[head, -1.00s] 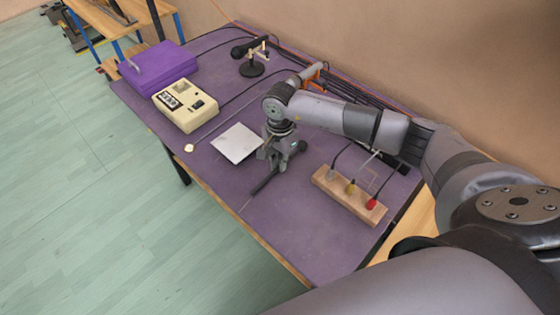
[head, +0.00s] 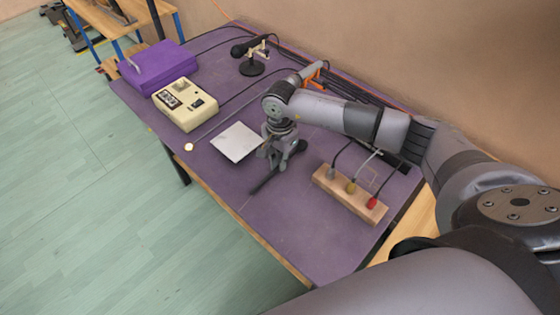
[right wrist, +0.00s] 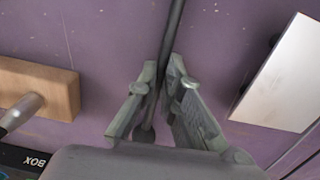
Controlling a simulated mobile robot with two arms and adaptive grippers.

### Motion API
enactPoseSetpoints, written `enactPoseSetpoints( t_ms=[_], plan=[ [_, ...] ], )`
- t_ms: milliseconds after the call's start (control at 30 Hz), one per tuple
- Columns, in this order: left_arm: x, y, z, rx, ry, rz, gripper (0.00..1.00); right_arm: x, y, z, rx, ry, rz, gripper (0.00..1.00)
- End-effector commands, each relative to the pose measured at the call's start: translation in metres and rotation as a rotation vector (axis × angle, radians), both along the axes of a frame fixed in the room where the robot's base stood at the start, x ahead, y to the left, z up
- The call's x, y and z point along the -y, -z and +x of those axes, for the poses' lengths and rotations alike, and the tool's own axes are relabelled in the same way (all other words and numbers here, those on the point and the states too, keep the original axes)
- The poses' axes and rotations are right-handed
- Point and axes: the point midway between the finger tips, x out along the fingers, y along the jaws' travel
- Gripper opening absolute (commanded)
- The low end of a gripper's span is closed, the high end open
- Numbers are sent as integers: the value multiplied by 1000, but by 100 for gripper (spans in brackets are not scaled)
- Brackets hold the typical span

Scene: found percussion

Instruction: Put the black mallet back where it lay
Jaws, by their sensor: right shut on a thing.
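My right gripper (head: 276,161) is over the purple table, between the white square plate and the wooden block. It is shut on the black mallet (head: 262,184), whose dark handle slants toward the table's front edge. In the right wrist view the handle (right wrist: 174,35) runs between the two fingers (right wrist: 165,88), and a rounded dark end (right wrist: 145,132) shows below them. The mallet is low over the tabletop; I cannot tell whether it touches. My left gripper is not in view.
A wooden block (head: 346,198) with grey, yellow and red-tipped pieces stands to the right. A white square plate (head: 236,142) lies to the left. Beyond are a cream box (head: 186,106), a purple case (head: 158,69) and a black microphone (head: 246,48). The front right tabletop is clear.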

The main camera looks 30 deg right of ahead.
Motion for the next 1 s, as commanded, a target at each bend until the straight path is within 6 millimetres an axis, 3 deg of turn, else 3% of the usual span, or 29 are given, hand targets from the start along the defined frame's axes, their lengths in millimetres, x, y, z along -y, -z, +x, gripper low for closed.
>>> enactPoseSetpoints(
  t_ms=[200, 233, 567, 867, 1000],
  plan=[
    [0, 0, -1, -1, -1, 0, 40, 0, 2, -1, -3, -1, 1, 0],
    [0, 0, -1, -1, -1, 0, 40, 0, 2, -1, -3, -1, 1, 9],
    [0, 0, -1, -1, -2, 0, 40, 0, 1, -1, -3, -1, 1, 31],
    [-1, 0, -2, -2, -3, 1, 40, 0, 0, -1, -1, -1, 1, 31],
    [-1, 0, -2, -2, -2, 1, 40, 0, -11, 0, 0, -2, 1, 31]
  ],
)
